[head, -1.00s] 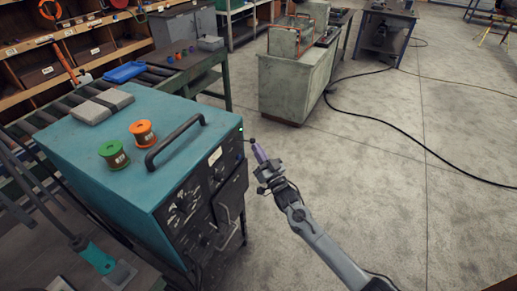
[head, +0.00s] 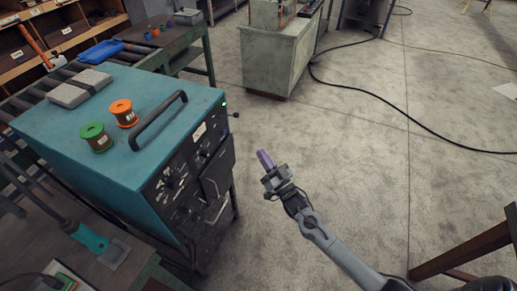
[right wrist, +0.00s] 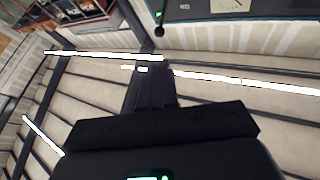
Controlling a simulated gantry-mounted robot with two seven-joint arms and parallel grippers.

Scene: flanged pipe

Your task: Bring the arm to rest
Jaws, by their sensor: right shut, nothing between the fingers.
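My right gripper (head: 264,158), grey with purple fingertips, is shut and empty. It hangs over the bare floor to the right of the teal cabinet (head: 150,80). The small dark knob (head: 236,115) by the green light on the cabinet's edge is up and left of my fingertips, with a clear gap between. In the right wrist view my dark fingers (right wrist: 150,88) are together with nothing in them, and the knob (right wrist: 159,32) shows at the top. My left gripper is not in view.
Green and orange spools (head: 122,112) and a grey slab (head: 80,87) sit on the cabinet. A pale bench (head: 275,55) stands behind. A wooden frame (head: 465,250) is at lower right. A black cable (head: 390,108) crosses otherwise open floor.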

